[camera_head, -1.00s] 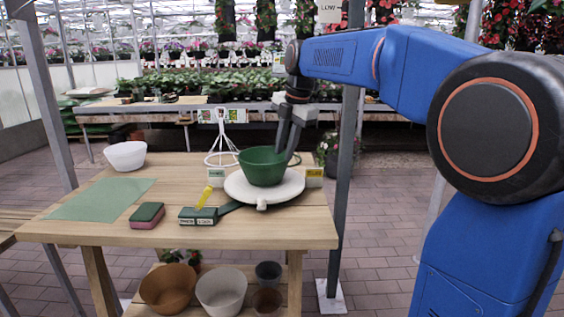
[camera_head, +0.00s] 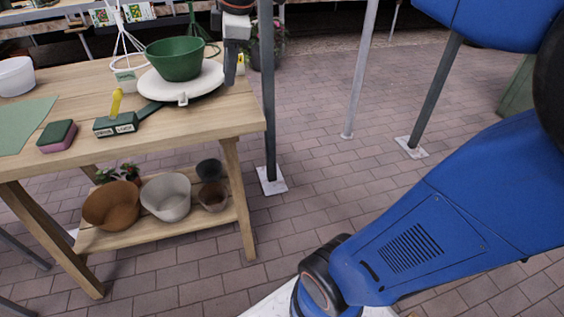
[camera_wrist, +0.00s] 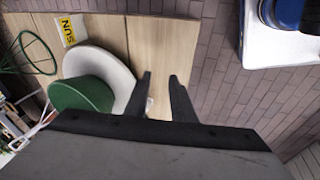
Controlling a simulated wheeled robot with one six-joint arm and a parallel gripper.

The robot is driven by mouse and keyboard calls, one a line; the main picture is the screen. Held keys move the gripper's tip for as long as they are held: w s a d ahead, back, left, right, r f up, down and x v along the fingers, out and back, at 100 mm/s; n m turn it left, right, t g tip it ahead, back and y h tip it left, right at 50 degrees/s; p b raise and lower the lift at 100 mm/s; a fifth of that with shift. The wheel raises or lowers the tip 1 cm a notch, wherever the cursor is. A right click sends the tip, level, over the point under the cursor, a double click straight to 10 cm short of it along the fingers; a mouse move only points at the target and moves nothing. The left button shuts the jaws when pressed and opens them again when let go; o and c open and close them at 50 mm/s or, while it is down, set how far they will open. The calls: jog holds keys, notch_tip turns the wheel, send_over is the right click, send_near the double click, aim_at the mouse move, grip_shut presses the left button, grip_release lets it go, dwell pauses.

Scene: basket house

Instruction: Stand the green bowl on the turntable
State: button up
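The green bowl (camera_head: 174,60) stands upright on the round white turntable (camera_head: 205,83) on the wooden table. In the wrist view the green bowl (camera_wrist: 80,96) also rests on the white turntable (camera_wrist: 112,68). My gripper (camera_head: 230,72) is beside the turntable's right edge, apart from the bowl. In the wrist view my gripper (camera_wrist: 160,80) has its two dark fingers spread, with nothing between them.
A black-green scale-like block with a yellow piece (camera_head: 116,122) and a green-and-pink sponge (camera_head: 57,136) lie in front. A white bowl (camera_head: 16,76) and a green mat (camera_head: 22,125) are at left. Several pots, including a brown one (camera_head: 112,205), sit on the lower shelf.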

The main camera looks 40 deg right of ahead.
jog(key=s+d+f+m+t, duration=0.1)
jog(key=s+f+m, duration=1.2)
jog(key=s+f, duration=0.4)
jog(key=shift+s+d+f+h, duration=0.25)
jog(key=shift+s+h, duration=0.15)
jog(key=shift+s, duration=0.75)
